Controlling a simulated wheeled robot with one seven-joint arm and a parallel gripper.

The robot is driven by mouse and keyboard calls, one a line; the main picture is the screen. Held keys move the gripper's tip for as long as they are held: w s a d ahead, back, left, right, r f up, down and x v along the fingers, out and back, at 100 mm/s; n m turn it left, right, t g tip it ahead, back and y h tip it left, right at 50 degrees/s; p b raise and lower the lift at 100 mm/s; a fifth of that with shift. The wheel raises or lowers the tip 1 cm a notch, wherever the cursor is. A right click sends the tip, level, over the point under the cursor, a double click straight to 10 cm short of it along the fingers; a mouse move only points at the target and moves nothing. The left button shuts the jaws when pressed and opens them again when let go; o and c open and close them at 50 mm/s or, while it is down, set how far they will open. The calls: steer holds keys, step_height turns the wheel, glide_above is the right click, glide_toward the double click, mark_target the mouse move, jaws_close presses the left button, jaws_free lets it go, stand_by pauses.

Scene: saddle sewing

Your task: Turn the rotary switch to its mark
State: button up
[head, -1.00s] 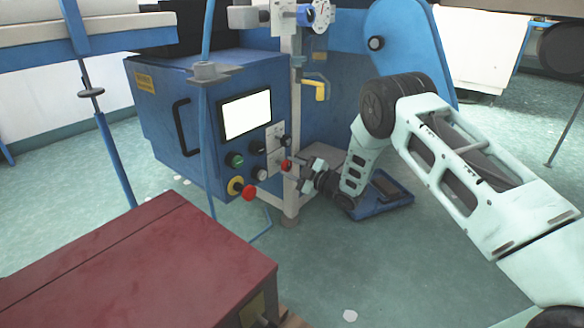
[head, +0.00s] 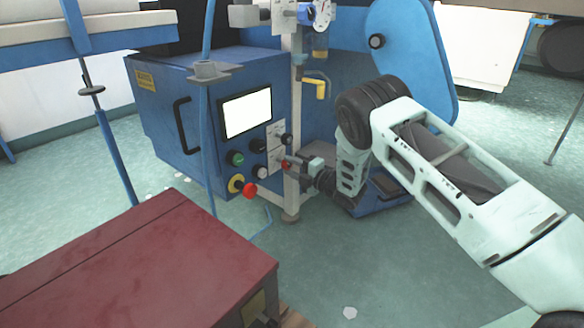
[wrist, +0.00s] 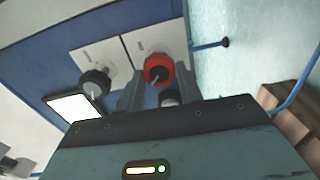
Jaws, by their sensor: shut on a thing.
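A red rotary switch (wrist: 158,69) with a pale pointer line sits on a white plate (wrist: 141,46) in the wrist view. In the head view the red switch (head: 285,165) is small and partly covered by my gripper. My gripper (wrist: 159,82) has one finger on each side of the red switch and is shut on it. In the head view my gripper (head: 291,164) reaches the panel from the right. The pointer line slants on the knob; I cannot make out the mark on the plate.
A black knob (wrist: 94,84) on its own plate sits beside the red switch. A lit screen (head: 246,114), a green button (head: 236,158) and a red stop button (head: 249,190) share the panel. A grey upright post (head: 291,200) stands close to my gripper. A dark red box (head: 140,260) stands in front.

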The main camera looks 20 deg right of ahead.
steer(key=shift+d+f, duration=0.15)
stand_by(0.4)
steer(key=o, duration=1)
steer(key=p+v, duration=0.6)
steer(key=v, duration=1.1)
steer(key=shift+s+d, duration=0.1)
steer(key=shift+s, duration=0.1)
